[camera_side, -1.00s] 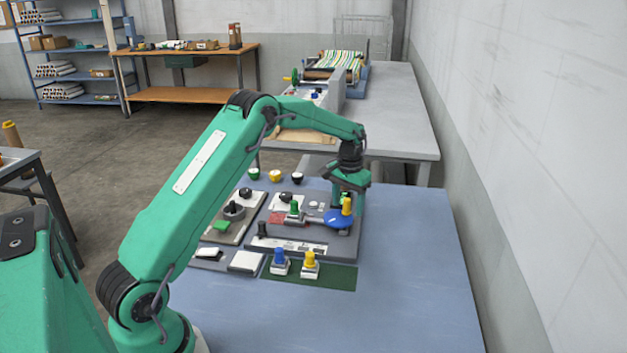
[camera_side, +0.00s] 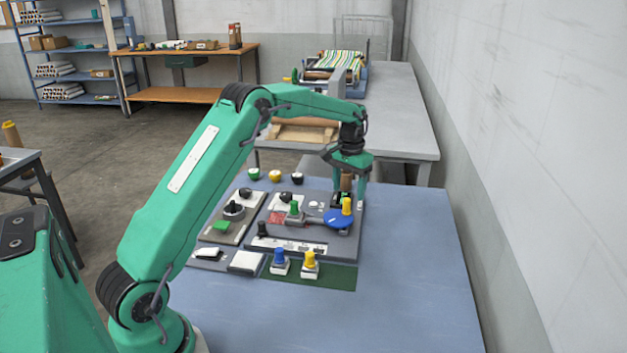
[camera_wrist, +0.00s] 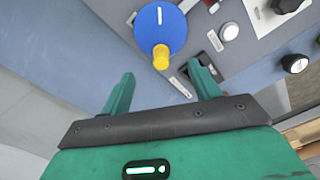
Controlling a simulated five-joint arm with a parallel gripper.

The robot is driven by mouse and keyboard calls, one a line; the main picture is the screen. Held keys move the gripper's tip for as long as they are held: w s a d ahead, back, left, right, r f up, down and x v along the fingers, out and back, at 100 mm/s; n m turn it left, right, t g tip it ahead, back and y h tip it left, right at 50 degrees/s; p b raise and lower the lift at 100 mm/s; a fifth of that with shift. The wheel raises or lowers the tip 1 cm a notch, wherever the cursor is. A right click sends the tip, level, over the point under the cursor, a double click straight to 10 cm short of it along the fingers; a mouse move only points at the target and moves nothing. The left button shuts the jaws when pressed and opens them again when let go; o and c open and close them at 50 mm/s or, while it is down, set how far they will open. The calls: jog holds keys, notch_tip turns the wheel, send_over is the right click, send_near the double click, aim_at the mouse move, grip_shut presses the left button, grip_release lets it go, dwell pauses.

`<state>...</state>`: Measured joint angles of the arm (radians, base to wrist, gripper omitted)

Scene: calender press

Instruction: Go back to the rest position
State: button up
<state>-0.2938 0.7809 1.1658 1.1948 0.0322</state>
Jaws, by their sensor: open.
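My gripper (camera_wrist: 160,88) is open and empty in the wrist view, its two green fingers spread apart. In the side view my gripper (camera_side: 350,183) hangs above the far right part of the control panel. A blue disc (camera_wrist: 160,28) with a yellow knob (camera_wrist: 161,58) lies beyond the fingertips in the wrist view, apart from them. In the side view the blue disc (camera_side: 337,219) and its yellow knob (camera_side: 347,205) are just in front of and below the gripper. The far corner of the panel is partly hidden by the gripper.
A green-topped knob (camera_side: 294,209) stands left of the disc. Blue (camera_side: 279,257) and yellow (camera_side: 310,260) knobs stand on a dark green mat (camera_side: 340,277). Several round buttons line the panel's back. The blue table (camera_side: 410,270) is clear at right, beside the wall.

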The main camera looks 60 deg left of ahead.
jog(key=s+d+r+m+t, duration=0.1)
jog(key=s+d+r, duration=0.4)
jog(key=s+r, duration=0.25)
jog(key=s+d+r+t, duration=0.2)
jog(key=s+d+r, duration=0.35)
jog(key=r, duration=0.25)
jog(key=s+d+f+m+t, duration=0.1)
jog(key=s+d, duration=0.2)
jog(key=s, duration=0.7)
jog(key=s+d+m+t, duration=0.1)
jog(key=s+d, duration=0.2)
jog(key=s, duration=0.7)
jog(key=shift+s+d+f+t, duration=0.25)
jog(key=shift+s+f+t, duration=0.05)
jog(key=shift+s+f, duration=0.1)
jog(key=shift+c, duration=0.3)
